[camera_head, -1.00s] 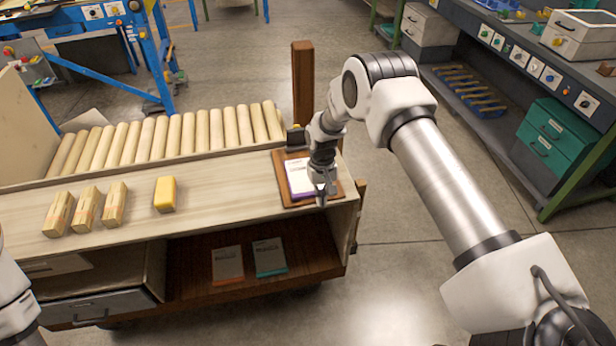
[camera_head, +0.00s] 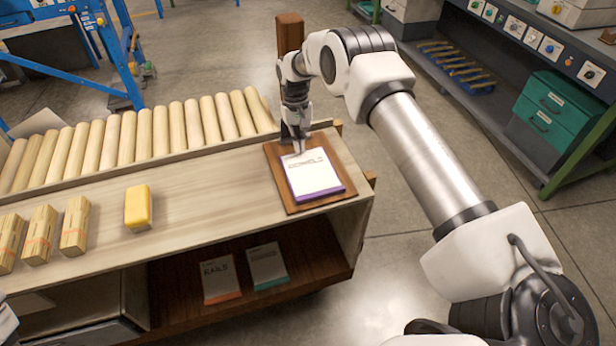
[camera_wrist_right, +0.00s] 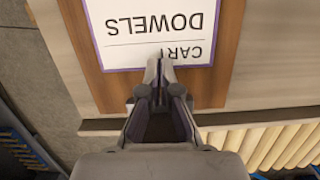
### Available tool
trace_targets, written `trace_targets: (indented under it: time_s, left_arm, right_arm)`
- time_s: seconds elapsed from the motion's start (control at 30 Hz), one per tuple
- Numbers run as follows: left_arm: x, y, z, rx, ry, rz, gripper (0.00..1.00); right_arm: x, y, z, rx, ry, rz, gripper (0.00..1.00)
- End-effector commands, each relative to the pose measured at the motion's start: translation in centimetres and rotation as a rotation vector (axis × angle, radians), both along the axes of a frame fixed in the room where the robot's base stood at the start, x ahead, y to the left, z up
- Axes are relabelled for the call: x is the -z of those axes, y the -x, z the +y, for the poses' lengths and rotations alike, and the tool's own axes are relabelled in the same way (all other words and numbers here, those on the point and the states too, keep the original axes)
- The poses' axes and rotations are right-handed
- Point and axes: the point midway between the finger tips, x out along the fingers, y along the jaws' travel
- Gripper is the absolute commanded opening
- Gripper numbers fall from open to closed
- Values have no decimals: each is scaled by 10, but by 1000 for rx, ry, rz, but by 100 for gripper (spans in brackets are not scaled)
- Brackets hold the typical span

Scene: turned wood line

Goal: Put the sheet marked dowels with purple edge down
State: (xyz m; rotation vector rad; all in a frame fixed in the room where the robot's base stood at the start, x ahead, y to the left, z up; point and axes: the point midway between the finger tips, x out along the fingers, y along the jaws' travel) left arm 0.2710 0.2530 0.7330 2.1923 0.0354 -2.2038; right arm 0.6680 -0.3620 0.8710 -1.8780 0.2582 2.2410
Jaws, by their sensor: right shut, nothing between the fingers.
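The white sheet with a purple edge (camera_head: 314,180) lies flat on a brown board at the right end of the bench. In the right wrist view the sheet (camera_wrist_right: 120,42) reads DOWELS upside down. My right gripper (camera_head: 298,150) is shut and empty, pointing down at the far edge of the sheet. In the right wrist view its closed fingertips (camera_wrist_right: 159,66) overlap that edge of the sheet; I cannot tell whether they touch it. My left gripper is out of view.
The brown board (camera_head: 277,158) lies on the pale bench top (camera_head: 215,190). A yellow block (camera_head: 138,208) and banded wood bundles (camera_head: 75,225) stand to the left. Wooden rollers (camera_head: 165,132) lie behind. Orange-edged (camera_head: 219,280) and teal-edged (camera_head: 266,266) sheets lie on the lower shelf.

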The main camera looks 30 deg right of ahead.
Motion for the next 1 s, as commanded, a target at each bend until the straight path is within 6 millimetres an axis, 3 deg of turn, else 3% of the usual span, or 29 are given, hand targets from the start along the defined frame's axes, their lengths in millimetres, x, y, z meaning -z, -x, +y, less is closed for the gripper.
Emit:
trace_targets:
  time_s: [0.17,0.67,0.73,0.8,1.0]
  left_arm:
    - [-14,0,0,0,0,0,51]
    - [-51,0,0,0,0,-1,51]
    - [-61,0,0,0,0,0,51]
    - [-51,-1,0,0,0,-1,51]
    - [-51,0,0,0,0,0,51]
  right_arm:
    - [-7,20,5,-1,-1,3,0]
    - [-6,116,32,0,-1,2,0]
    - [2,115,31,0,0,3,0]
    - [13,113,31,-1,0,0,0]
    - [14,113,31,-1,0,0,0]
